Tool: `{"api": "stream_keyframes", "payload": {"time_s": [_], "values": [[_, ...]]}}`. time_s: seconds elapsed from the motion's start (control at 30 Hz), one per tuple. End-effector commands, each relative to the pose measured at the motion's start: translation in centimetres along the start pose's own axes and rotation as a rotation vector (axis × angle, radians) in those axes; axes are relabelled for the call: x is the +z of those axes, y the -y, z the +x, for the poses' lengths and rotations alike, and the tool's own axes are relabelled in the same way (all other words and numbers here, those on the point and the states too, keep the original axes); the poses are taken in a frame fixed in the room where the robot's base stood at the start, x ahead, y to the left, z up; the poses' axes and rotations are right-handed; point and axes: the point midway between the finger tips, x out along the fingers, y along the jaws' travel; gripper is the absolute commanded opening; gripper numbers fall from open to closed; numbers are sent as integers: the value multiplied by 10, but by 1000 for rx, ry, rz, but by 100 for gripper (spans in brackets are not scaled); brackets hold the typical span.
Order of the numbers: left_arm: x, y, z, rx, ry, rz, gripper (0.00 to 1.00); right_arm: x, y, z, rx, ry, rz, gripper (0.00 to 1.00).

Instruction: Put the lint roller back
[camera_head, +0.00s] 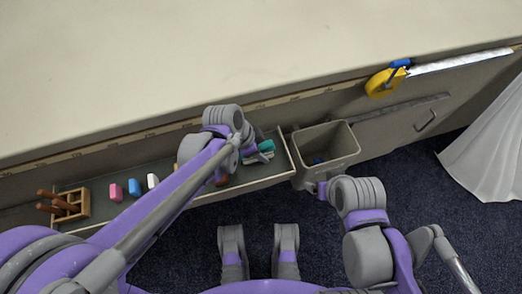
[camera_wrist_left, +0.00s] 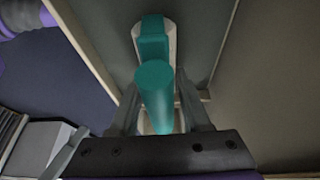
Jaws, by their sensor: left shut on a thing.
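The lint roller (camera_head: 264,147) is teal and white and shows at the right end of the long shallow tray (camera_head: 283,166) on the table's front. In the left wrist view its teal handle (camera_wrist_left: 155,92) points toward the camera, with the teal and white head beyond it. My left gripper (camera_wrist_left: 160,118) is shut on the handle, one finger on each side. In the head view my left arm hides most of this gripper (camera_head: 244,157). I cannot tell whether the roller touches the tray floor.
A grey bin (camera_head: 325,147) stands just right of the tray. Pink (camera_head: 116,192), blue (camera_head: 134,187) and white (camera_head: 153,181) items and a wooden holder (camera_head: 72,205) are toward the tray's left. A yellow tape tool (camera_head: 379,84) sits at the table edge. The tabletop is clear.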

Motion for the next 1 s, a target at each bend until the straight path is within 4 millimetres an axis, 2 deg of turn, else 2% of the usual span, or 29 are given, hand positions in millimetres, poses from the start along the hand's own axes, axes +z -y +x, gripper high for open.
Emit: {"api": "stream_keyframes", "payload": {"time_s": [0.37, 0.4, 0.53, 0.57, 0.87, 1.0], "values": [[3, 0, 6, 0, 0, -1, 0, 1, 0, 4, 0, 2, 0, 84], [3, 0, 6, 0, 0, -1, 50, 1, 0, 4, 0, 1, 0, 84], [2, 0, 6, 0, 0, 0, 74, 1, 0, 3, 0, 1, 0, 84], [2, 0, 6, -1, 0, 0, 77, 1, 0, 3, 0, 1, 0, 84], [2, 0, 4, -1, 0, 0, 77, 1, 0, 2, 0, 1, 0, 84], [1, 0, -10, -1, 0, -1, 77, -2, 0, -4, 0, -2, 0, 84]]}}
